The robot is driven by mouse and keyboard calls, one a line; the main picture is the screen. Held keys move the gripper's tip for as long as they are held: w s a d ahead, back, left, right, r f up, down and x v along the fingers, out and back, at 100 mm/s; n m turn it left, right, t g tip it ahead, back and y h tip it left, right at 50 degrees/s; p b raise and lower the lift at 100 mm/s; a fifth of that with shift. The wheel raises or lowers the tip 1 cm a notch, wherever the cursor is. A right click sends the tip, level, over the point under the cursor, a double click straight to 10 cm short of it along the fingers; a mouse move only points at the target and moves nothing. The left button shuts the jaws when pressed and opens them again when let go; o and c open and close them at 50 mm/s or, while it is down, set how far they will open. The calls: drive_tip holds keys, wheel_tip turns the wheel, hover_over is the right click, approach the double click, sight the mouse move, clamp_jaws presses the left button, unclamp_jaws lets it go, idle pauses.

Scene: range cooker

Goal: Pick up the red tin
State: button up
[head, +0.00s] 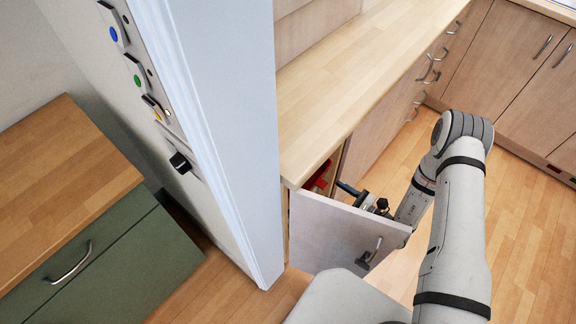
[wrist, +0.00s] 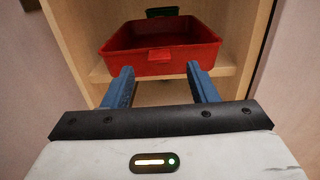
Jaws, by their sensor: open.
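The red tin (wrist: 160,60) is an open, shallow rectangular tray-like container on a wooden shelf inside a cabinet in the wrist view. A small part of the red tin (head: 319,177) also shows in the head view, under the worktop. My gripper (wrist: 158,72) is open, with its two blue fingers pointing at the tin's front wall and nothing between them. In the head view my gripper (head: 348,190) is at the cabinet opening, behind the open door. Whether the fingertips touch the tin, I cannot tell.
A dark green object (wrist: 162,12) stands behind the tin. The cabinet's side walls are close on both sides. The open cabinet door (head: 335,235) stands out beside my arm. The worktop (head: 350,75) lies above, and a tall white panel (head: 225,110) stands left.

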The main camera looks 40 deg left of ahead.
sight(326, 186)
drive_tip(key=a+p, duration=0.1)
drive_tip(key=a, duration=0.3)
drive_tip(key=shift+a+r, duration=0.1)
drive_tip(key=shift+a, duration=0.15)
clamp_jaws()
idle(0.4)
